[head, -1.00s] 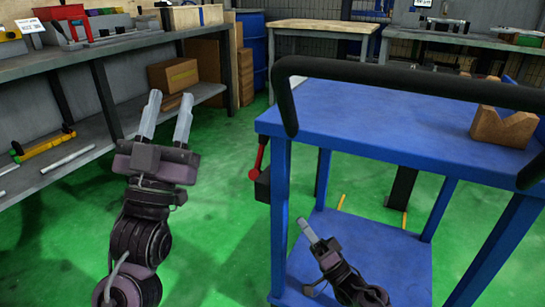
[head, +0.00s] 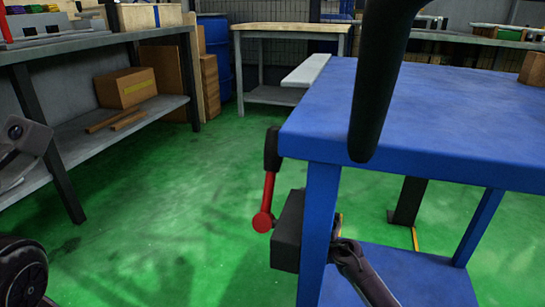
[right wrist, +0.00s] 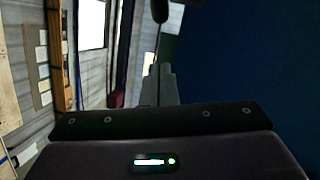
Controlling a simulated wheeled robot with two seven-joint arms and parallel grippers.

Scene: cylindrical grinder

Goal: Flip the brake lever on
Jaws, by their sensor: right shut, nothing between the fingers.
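The brake lever (head: 268,190) is a red rod with a black grip at its top end and a red ball at its lower end. It stands nearly upright beside a black box (head: 288,232) on the blue cart's near-left leg. My right gripper (head: 341,244) is by that leg, right of the box and apart from the lever; its tips are hidden there. In the right wrist view its fingers (right wrist: 158,84) are shut and empty, beside a dark blue surface, with a small dark rounded thing (right wrist: 160,10) beyond.
A grey bench (head: 95,35) with a shelf holding a cardboard box (head: 127,88) stands at left. Open green floor (head: 150,220) lies between.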

